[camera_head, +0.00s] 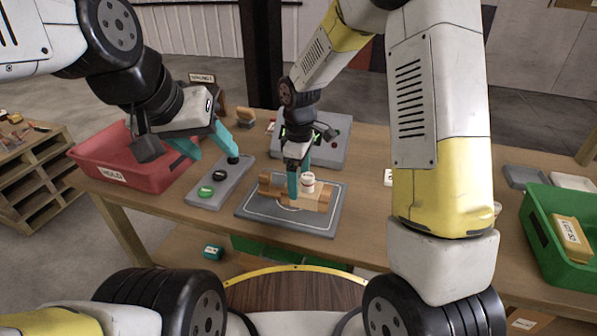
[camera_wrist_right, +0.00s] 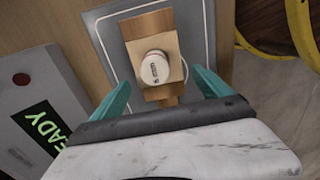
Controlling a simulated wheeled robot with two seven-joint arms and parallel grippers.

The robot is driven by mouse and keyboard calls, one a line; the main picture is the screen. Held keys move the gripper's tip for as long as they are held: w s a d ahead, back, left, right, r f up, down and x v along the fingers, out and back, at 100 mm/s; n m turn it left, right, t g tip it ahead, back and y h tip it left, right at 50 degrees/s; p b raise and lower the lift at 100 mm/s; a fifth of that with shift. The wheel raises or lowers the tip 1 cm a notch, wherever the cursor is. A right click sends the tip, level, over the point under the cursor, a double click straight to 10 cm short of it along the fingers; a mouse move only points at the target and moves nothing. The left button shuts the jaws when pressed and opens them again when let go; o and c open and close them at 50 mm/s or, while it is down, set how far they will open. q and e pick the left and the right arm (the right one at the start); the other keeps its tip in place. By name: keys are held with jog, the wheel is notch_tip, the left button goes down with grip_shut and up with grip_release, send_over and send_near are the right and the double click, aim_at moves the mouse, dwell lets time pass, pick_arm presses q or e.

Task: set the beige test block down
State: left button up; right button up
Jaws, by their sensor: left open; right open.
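The beige test block (camera_head: 312,212) lies on a grey plate with a white outline (camera_head: 262,223), with darker wooden pieces at its ends. A white round cap (camera_head: 308,181) sits on top of it. In the right wrist view the block (camera_wrist_right: 168,46) and cap (camera_wrist_right: 153,68) lie ahead of my right gripper (camera_wrist_right: 160,88), whose teal fingers are apart on either side, with no visible contact. In the head view my right gripper (camera_head: 299,180) points down at the block and partly hides it. My left gripper (camera_head: 212,156) is open and empty, with one fingertip over the button panel (camera_head: 208,199).
A red HOLD bin (camera_head: 120,176) stands left and a green bin (camera_head: 550,250) right. A grey device (camera_head: 335,150) stands behind the plate; its READY display (camera_wrist_right: 45,128) shows in the wrist view.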

aim_at(300, 187)
notch_tip(300, 187, up, 8)
jog(key=r, duration=0.1)
jog(key=s+d+r+m+t+y, duration=0.1)
jog(key=s+d+r+m+t, duration=0.2)
jog(key=s+d+r+m, duration=0.45)
jog(key=s+d+r+m+t+y, duration=0.1)
jog(key=s+d+r+m+t, duration=0.2)
jog(key=s, duration=0.9)
notch_tip(300, 187, up, 3)
jog(key=d+m, duration=0.2)
jog(key=m, duration=0.1)
jog(key=shift+d+f, duration=0.15)
jog(key=shift+d, duration=0.1)
dwell(0.5)
